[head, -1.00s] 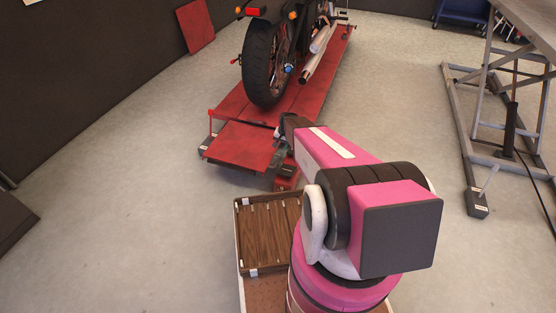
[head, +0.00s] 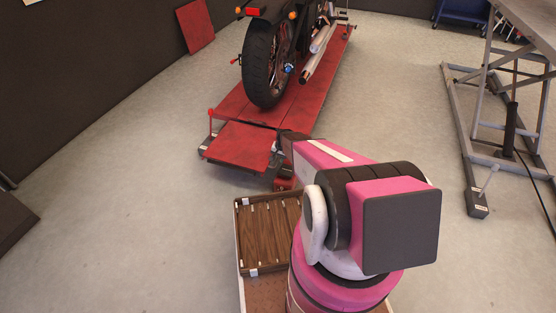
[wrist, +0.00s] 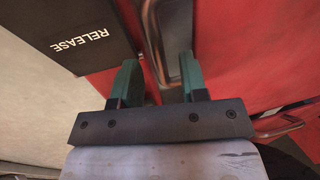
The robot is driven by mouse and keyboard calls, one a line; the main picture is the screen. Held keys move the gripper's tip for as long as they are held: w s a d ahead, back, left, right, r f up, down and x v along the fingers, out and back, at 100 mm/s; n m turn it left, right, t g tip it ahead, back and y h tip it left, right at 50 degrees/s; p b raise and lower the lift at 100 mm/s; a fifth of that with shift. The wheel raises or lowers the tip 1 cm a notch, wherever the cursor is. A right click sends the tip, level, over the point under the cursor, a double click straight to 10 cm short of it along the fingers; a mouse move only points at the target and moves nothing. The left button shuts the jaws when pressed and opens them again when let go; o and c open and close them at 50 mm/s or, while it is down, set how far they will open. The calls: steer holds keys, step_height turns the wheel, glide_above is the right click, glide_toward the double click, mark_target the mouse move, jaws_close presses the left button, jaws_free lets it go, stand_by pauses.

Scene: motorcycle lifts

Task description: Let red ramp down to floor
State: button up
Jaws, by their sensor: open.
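The red ramp (head: 238,148) is at the near end of the red lift platform (head: 290,103), and it looks roughly level with the platform. A motorcycle (head: 275,55) stands on the platform. In the wrist view my gripper (wrist: 158,78) is open, with its two green fingers apart. A grey metal bar or handle (wrist: 153,42) reaches between the fingertips; I cannot tell whether they touch it. A black plate marked RELEASE (wrist: 75,35) is at the upper left, beside red surfaces (wrist: 255,50).
A grey lift frame (head: 465,115) stands at the right, with a grey pedal block (head: 477,202) near it. A red panel (head: 195,26) leans on the dark wall at the back left.

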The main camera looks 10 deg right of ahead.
steer(key=shift+a+f, duration=0.1)
steer(key=shift+f, duration=0.4)
jaws_close()
steer(key=shift+f+t+h, duration=0.3)
steer(key=shift+f+t, duration=0.3)
steer(key=shift+f, duration=0.75)
